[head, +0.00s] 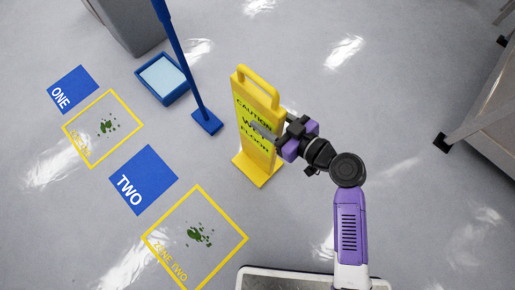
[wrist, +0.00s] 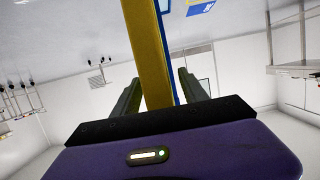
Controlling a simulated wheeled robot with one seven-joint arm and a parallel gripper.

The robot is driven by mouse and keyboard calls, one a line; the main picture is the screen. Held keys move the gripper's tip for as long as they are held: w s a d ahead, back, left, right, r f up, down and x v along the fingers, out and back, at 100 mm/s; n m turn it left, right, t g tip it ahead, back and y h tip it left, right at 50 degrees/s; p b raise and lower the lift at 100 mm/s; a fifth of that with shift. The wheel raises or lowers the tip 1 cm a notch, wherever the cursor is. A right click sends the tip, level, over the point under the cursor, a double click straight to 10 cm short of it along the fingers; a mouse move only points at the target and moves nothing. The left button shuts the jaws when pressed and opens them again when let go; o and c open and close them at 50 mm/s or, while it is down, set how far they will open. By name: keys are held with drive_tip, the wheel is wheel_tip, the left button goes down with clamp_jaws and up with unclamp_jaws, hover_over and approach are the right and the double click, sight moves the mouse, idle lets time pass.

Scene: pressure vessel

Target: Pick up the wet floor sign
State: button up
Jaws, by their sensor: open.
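The yellow wet floor sign (head: 257,128) stands upright on the grey floor in the middle of the head view, with a handle loop at its top. My gripper (head: 268,134) is at the right side of the sign, with one finger across the front of its printed face. In the wrist view the sign's yellow edge (wrist: 147,50) runs down between the two open fingers of my gripper (wrist: 160,92). The jaws are open. Whether either finger touches the sign, I cannot tell.
A blue mop (head: 207,121) and a blue tray (head: 162,79) stand left of the sign. Blue floor mats ONE (head: 73,88) and TWO (head: 143,178) lie beside yellow-outlined zones with green spots. A metal table (head: 487,125) is at the right.

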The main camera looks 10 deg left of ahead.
drive_tip(key=shift+x, duration=0.85)
clamp_jaws()
drive_tip(key=shift+d, duration=0.1)
idle(0.6)
drive_tip(key=shift+r, duration=0.15)
